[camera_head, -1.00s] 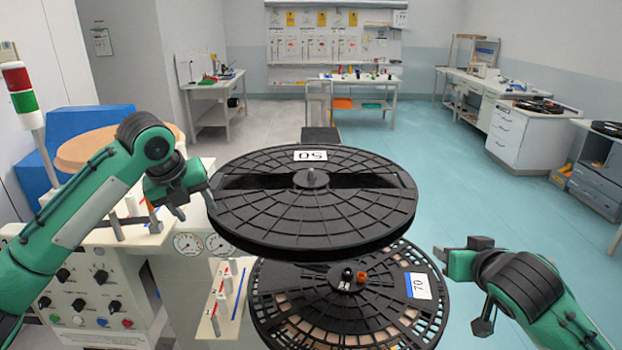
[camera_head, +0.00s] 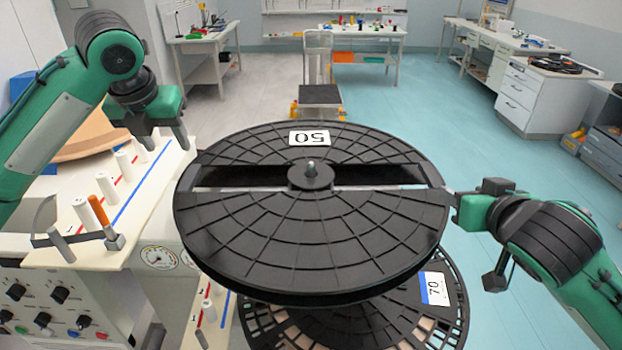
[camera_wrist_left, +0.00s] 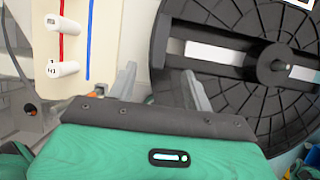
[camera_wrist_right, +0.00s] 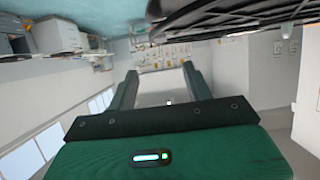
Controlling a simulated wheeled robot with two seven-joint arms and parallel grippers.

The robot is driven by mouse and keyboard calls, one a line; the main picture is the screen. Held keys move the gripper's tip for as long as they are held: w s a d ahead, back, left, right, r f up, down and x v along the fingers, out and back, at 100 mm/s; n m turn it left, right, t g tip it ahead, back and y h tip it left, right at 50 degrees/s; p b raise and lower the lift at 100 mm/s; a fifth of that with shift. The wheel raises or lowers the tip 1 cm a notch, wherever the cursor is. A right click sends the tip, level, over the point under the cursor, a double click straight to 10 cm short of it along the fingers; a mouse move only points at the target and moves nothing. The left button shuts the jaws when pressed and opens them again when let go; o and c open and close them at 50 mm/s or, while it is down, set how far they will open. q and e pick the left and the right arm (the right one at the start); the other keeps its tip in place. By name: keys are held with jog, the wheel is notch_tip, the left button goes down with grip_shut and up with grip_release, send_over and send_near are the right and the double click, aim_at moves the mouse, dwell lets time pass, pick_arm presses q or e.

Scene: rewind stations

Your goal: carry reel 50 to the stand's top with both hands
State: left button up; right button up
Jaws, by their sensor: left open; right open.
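Reel 50 (camera_head: 320,240) is a large black ribbed disc with a white "50" label and a central hub pin, lying flat at the centre of the head view. In the left wrist view reel 50 (camera_wrist_left: 245,105) fills the right side. My left gripper (camera_head: 163,138) is open and empty, left of the reel's far-left rim; its fingers (camera_wrist_left: 158,80) stand apart. My right gripper (camera_head: 458,198) is open, its tips close to the reel's right rim; whether they touch is unclear. In the right wrist view nothing lies between its fingers (camera_wrist_right: 160,75). Which surface is the stand's top is unclear.
Reel 70 (camera_head: 432,287) lies below reel 50, largely hidden by it.

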aim_at(188, 177)
pick_arm(q)
jog(key=x, duration=1.4)
pick_arm(e)
jog(key=x, duration=1.4)
jog(key=shift+f, duration=0.1)
pick_arm(q)
jog(key=shift+c, duration=0.4)
pick_arm(e)
jog(key=shift+c, duration=0.4)
pick_arm(q)
grip_shut()
pick_arm(e)
grip_shut()
pick_arm(q)
jog(key=shift+r, duration=0.1)
